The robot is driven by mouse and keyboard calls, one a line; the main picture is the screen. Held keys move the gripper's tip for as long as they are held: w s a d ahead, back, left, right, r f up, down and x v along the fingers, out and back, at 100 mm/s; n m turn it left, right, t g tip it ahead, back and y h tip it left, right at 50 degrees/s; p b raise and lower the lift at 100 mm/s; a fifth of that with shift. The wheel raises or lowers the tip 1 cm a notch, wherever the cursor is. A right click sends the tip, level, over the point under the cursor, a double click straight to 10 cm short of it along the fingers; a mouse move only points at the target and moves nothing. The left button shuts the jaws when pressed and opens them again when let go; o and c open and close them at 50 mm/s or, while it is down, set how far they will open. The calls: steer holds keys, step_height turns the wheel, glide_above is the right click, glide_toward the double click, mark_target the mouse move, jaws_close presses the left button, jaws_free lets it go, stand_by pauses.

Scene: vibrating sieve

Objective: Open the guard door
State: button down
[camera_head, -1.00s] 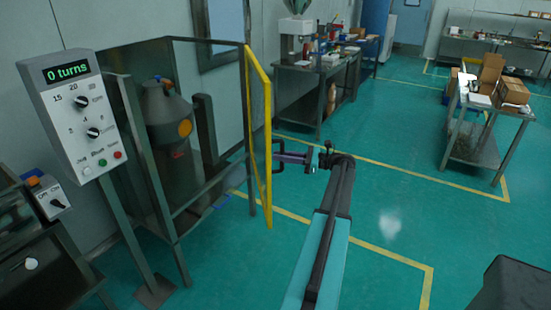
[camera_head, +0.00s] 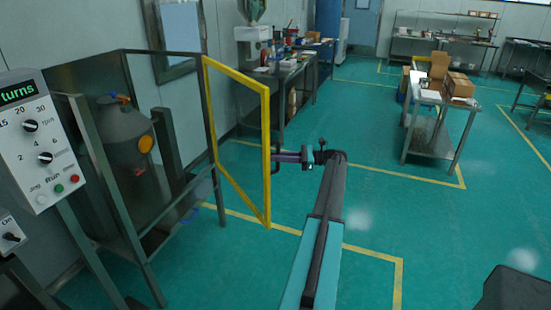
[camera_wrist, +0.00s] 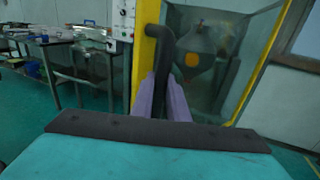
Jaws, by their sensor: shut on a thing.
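The guard door (camera_head: 268,110) is a yellow frame with a see-through panel. It stands swung out from the sieve enclosure (camera_head: 143,262), so the front is at least partly open. Its black handle (camera_head: 275,160) is on the free edge, also seen in the wrist view (camera_wrist: 166,48). My gripper (camera_head: 302,157) is at the handle, with its purple fingers (camera_wrist: 160,90) shut on it. The grey sieve vessel (camera_head: 125,140) with an orange disc stands inside the enclosure.
A control box (camera_head: 38,140) on a post stands left of the enclosure. A cluttered workbench (camera_head: 280,75) is behind the door. A steel table (camera_head: 430,105) with cardboard boxes stands at the right. The green floor between is clear.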

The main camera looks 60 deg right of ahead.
stand_by(0.4)
steer(key=c, duration=1.7)
jaws_free()
steer(key=shift+w, duration=0.1)
